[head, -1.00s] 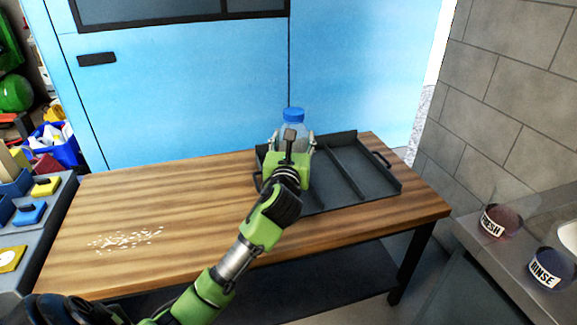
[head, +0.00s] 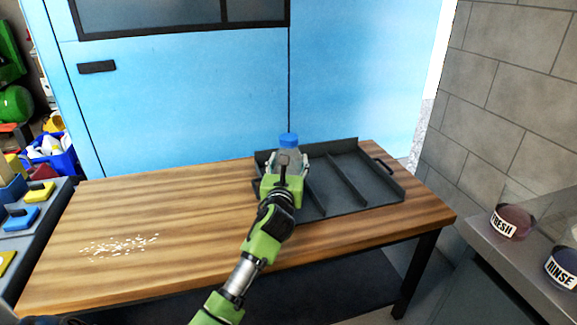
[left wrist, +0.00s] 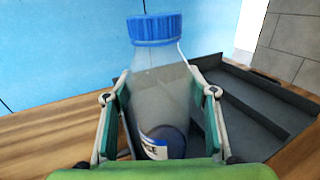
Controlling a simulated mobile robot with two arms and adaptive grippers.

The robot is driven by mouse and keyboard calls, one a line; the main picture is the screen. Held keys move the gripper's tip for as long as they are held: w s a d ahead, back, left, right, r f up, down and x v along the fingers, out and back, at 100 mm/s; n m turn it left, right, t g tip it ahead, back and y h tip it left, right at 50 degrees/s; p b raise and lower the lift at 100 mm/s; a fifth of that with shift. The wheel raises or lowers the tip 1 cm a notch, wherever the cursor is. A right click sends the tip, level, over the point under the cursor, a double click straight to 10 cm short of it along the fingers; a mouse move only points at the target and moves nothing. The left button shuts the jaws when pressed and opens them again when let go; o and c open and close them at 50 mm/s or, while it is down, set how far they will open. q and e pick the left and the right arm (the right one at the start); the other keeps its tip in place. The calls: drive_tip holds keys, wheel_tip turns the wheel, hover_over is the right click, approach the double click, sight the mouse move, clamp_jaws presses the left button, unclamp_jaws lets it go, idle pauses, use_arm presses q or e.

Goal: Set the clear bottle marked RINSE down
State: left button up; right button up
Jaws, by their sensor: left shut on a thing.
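The clear bottle (head: 288,155) has a blue cap and stands about upright in my left gripper (head: 288,164). The gripper is shut on its sides, over the left part of the dark divided tray (head: 376,190) on the wooden table. In the left wrist view the bottle (left wrist: 162,95) sits between the two finger pads, with part of a white label low on it; only the label's last letters show. The bottle's base is hidden by the gripper, so I cannot tell whether it touches the tray floor. My right gripper is out of view.
The table (head: 180,215) is bare to the left except for scattered white bits (head: 120,246). On a grey ledge at right are round containers marked FRESH (head: 512,222) and RINSE (head: 562,268). A blue cabinet (head: 190,110) stands behind the table.

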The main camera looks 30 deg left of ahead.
use_arm(q)
drive_tip(key=shift+f, duration=0.1)
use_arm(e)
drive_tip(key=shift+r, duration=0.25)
use_arm(q)
drive_tip(key=shift+f, duration=0.15)
drive_tip(key=o, duration=1.5)
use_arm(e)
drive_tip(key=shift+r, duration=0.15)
use_arm(q)
drive_tip(key=p+v, duration=0.2)
drive_tip(key=v, duration=1)
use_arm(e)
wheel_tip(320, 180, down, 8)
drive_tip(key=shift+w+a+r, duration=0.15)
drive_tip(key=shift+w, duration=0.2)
